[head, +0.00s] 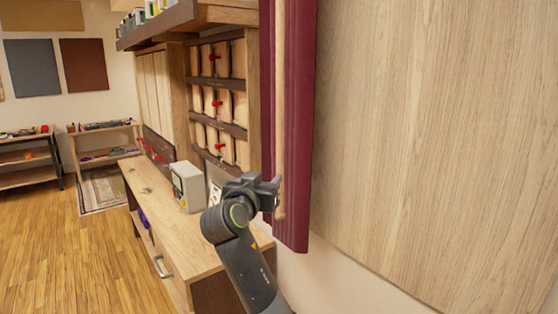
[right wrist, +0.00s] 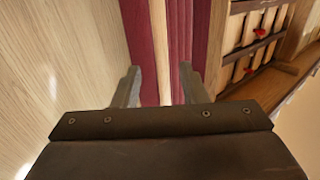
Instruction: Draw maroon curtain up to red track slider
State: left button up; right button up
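The maroon curtain (head: 298,130) hangs gathered in a narrow vertical bundle near the middle of the head view. A pale wooden rod (head: 280,90) hangs along its front. My right gripper (head: 276,192) is at the rod's lower end, near the bottom of the curtain. In the right wrist view its two fingers (right wrist: 158,88) are apart, with the pale rod (right wrist: 159,45) and part of the maroon curtain (right wrist: 203,35) showing beyond and between them. I cannot tell whether they touch the rod. The red track slider and the curtain's top are out of view. My left gripper is not in view.
A large wooden panel (head: 440,110) covers the wall right of the curtain. A wooden counter (head: 160,195) with a grey box-shaped device (head: 188,187) stands left of my right arm. A rack with red handles (head: 217,103) is behind. The wooden floor at left is clear.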

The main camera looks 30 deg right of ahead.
aim_at(279, 165)
jog(key=p+x, duration=0.1)
jog(key=x, duration=0.2)
jog(key=p+x, duration=0.1)
jog(key=x, duration=0.2)
jog(key=shift+d+r, duration=0.1)
jog(key=shift+r, duration=0.1)
jog(key=p+x, duration=0.1)
jog(key=x, duration=0.2)
jog(key=shift+w+d+f, duration=0.1)
jog(key=shift+w+d, duration=0.15)
jog(key=shift+w, duration=0.05)
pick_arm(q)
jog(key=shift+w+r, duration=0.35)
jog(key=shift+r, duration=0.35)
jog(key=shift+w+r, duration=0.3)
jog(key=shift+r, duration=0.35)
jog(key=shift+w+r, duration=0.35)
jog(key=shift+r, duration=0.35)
pick_arm(e)
jog(key=shift+w+d+f, duration=0.1)
jog(key=shift+w+d, duration=0.35)
jog(key=shift+d, duration=0.05)
grip_shut()
